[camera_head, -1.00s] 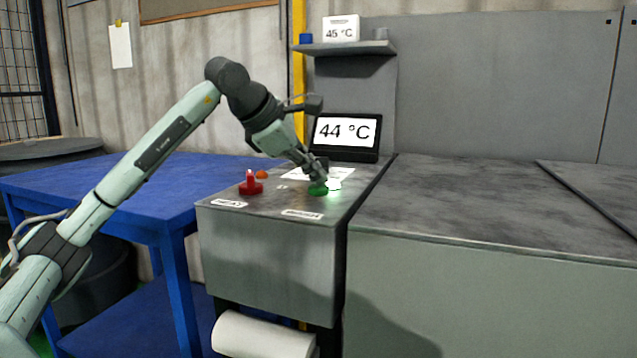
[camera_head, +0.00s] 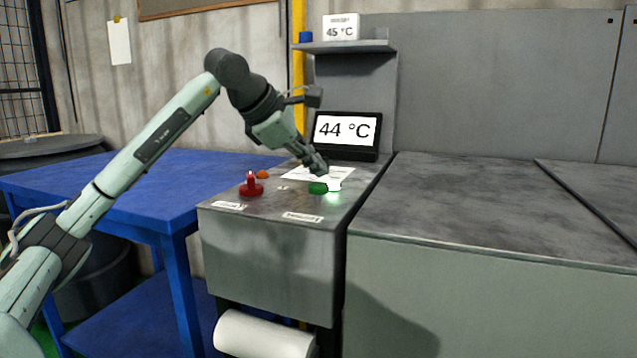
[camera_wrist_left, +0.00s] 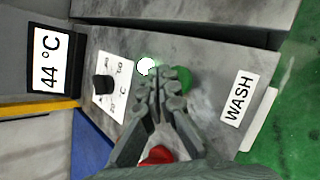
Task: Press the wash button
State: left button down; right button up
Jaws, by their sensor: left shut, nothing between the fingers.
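The green button (camera_head: 318,188) is on the top of the grey metal cabinet, and the left wrist view shows it (camera_wrist_left: 184,80) partly behind my fingertips, beside the WASH label (camera_wrist_left: 238,97). A small lamp (camera_head: 335,185) right beside it glows; it is white in the left wrist view (camera_wrist_left: 147,66). My left gripper (camera_head: 320,168) is shut and empty, just above and behind the green button in the head view. A gap to the button seems to show there. My right gripper is not in view.
A red button or switch (camera_head: 251,185) and a small orange one (camera_head: 262,174) sit to the left on the cabinet top. A dial (camera_wrist_left: 103,84) on a white scale sheet stands near the screen (camera_head: 345,131) reading 44 °C. A blue table (camera_head: 110,180) adjoins at left.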

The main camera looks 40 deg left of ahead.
aim_at(316, 185)
pick_arm(q)
jog(key=shift+r+p, duration=2.45)
jog(key=shift+r, duration=0.15)
jog(key=shift+f, duration=0.1)
